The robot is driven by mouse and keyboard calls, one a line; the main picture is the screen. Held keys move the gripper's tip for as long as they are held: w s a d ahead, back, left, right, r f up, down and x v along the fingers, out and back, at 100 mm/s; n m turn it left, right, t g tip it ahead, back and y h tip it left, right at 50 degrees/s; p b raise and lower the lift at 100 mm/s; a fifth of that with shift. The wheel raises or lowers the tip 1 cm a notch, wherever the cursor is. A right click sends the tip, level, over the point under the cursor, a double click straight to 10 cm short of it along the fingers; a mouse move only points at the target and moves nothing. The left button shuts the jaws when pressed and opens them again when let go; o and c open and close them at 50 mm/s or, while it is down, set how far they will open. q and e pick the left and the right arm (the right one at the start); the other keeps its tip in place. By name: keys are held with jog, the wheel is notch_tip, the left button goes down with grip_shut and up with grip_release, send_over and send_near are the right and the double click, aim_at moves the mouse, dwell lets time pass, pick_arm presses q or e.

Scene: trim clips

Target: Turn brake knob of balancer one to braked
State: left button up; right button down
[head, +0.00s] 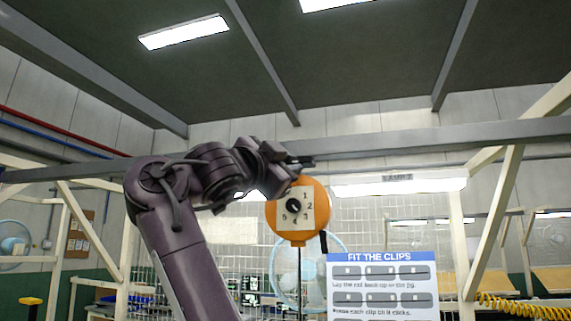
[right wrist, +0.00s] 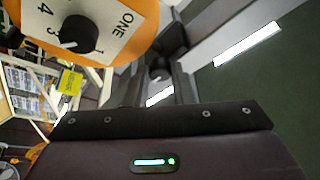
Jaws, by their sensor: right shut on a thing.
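Balancer one (head: 272,218) is a round orange housing hanging ahead of me, with a white plate numbered 1 to 5 and a black dial knob (head: 294,205) on its face. In the right wrist view the balancer (right wrist: 130,58) is at the upper left, its plate reading ONE, with the dial knob (right wrist: 79,34) large and close. My right gripper (head: 303,162) is at the top of the housing, shut on the brake knob. The jaws largely hide the brake knob, so its setting cannot be told. My left gripper is not in view.
A grey overhead beam (head: 400,140) runs close behind my right gripper. A sign reading FIT THE CLIPS (head: 378,257) stands below right of the balancer. A fan (head: 338,262) and wire mesh are behind. A yellow coiled hose (head: 520,306) is at the lower right.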

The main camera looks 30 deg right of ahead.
jog(key=c, duration=1.2)
grip_release()
jog(key=shift+s+d+r, duration=0.1)
jog(key=shift+s+r, duration=0.05)
jog(key=shift+s, duration=0.1)
jog(key=shift+c, duration=0.2)
jog(key=shift+w, duration=0.1)
jog(key=shift+a+f, duration=0.25)
jog(key=b+v, duration=0.4)
jog(key=v, duration=0.3)
jog(key=shift+a+b, duration=0.2)
jog(key=shift+b, duration=0.15)
jog(key=shift+d+r, duration=0.1)
jog(key=shift+d, duration=0.05)
jog(key=shift+s, duration=0.25)
